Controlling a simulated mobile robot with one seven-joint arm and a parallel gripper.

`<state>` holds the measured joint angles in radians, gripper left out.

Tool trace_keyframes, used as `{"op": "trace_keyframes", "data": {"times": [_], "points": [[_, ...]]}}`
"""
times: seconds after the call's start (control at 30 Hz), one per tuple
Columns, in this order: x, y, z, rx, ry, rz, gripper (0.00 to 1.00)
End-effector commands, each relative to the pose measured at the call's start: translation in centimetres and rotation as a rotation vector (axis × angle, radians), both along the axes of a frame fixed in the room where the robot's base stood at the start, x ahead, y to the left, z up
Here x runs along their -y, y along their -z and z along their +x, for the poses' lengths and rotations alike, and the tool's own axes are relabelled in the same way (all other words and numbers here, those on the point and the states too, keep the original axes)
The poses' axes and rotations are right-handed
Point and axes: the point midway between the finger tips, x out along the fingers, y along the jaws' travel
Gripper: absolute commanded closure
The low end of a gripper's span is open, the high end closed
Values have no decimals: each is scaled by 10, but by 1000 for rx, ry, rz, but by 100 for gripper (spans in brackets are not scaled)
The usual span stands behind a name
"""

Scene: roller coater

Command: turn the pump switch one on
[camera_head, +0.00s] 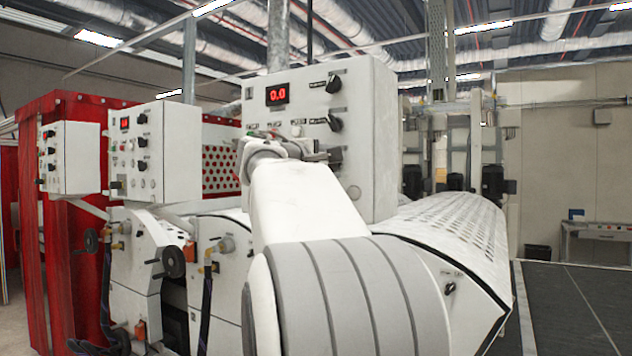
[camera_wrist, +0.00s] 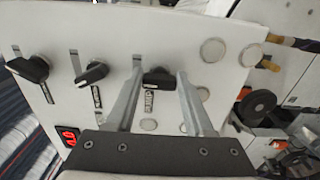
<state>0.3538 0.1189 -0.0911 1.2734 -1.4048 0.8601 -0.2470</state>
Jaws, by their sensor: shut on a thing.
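The switch panel (camera_wrist: 220,18) is a white box face with three black rotary knobs in a row in the wrist view. The knob between my fingers (camera_wrist: 158,78) has a label below it that seems to read "PUMP"; its number cannot be made out. My gripper (camera_wrist: 160,76) is shut on this knob, one finger on each side. In the head view my gripper (camera_head: 318,156) is at the lower part of the white control box (camera_head: 375,130), and the held knob is mostly hidden there.
Two other black knobs, the middle one (camera_wrist: 92,72) and the far one (camera_wrist: 28,68), sit left of my fingers in the wrist view. A red display (camera_head: 277,94) reads 0.0. Smaller control boxes (camera_head: 155,150) stand to the left, and a perforated cover (camera_head: 450,225) lies at right.

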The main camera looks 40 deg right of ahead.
Motion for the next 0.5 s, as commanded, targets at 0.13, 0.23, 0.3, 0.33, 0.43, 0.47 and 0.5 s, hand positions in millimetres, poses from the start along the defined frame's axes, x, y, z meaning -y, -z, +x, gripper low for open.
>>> {"op": "trace_keyframes", "data": {"times": [0.13,0.23,0.3,0.33,0.43,0.47,0.5], "points": [[-1,7,1,133,-1,38,100],[-1,6,1,216,-2,63,100],[0,7,1,271,-1,79,100],[0,7,1,291,-1,84,100],[-1,6,1,358,-2,105,100],[-1,6,1,376,-1,110,100],[-1,5,1,398,-1,117,100]]}}
